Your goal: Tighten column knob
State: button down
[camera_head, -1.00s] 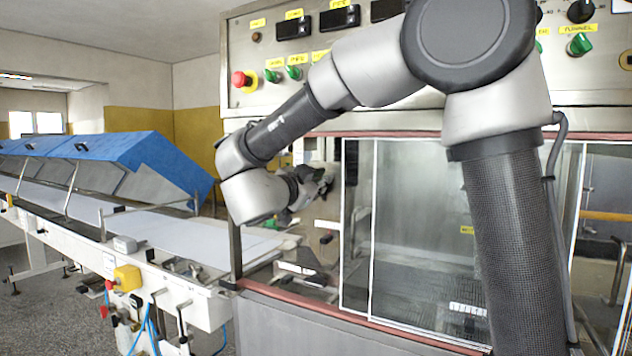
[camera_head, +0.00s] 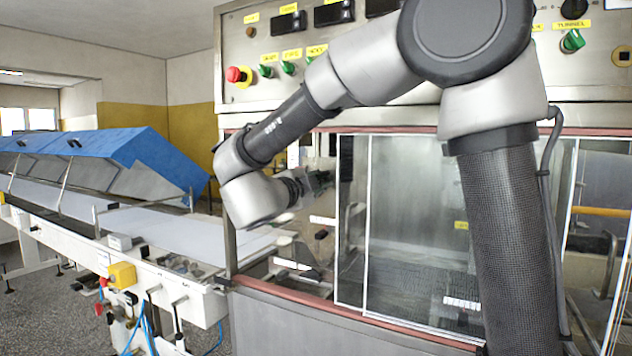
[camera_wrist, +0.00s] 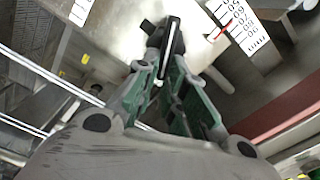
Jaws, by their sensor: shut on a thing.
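The column knob (camera_wrist: 149,27) is a small black piece at the top middle of the wrist view, between and just beyond my fingertips. My gripper (camera_wrist: 168,62) has its green-padded fingers closed around the dark knob and its slim post. In the head view my gripper (camera_head: 319,181) reaches into the open bay left of the glass panels. There the knob is hidden behind my wrist and fingers. Numbered white scales (camera_wrist: 243,27) with a red pointer (camera_wrist: 222,30) lie just right of the knob in the wrist view.
Framed glass panels (camera_head: 415,230) stand right of my wrist. A red-brown sill (camera_head: 300,297) runs below the bay. A control panel (camera_head: 300,50) with a red stop button (camera_head: 238,75) is above. A conveyor (camera_head: 160,228) with raised blue covers (camera_head: 120,150) extends left.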

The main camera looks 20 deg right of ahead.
jog(key=shift+s+d+f+m, duration=0.1)
jog(key=shift+f+m, duration=0.25)
jog(key=shift+m, duration=0.8)
jog(key=shift+s+d+f+m, duration=0.1)
jog(key=shift+f+m, duration=0.25)
jog(key=shift+m, duration=0.8)
jog(key=c, duration=1.5)
grip_release()
jog(key=shift+a+r, duration=0.1)
jog(key=shift+a, duration=0.05)
jog(key=v, duration=1.2)
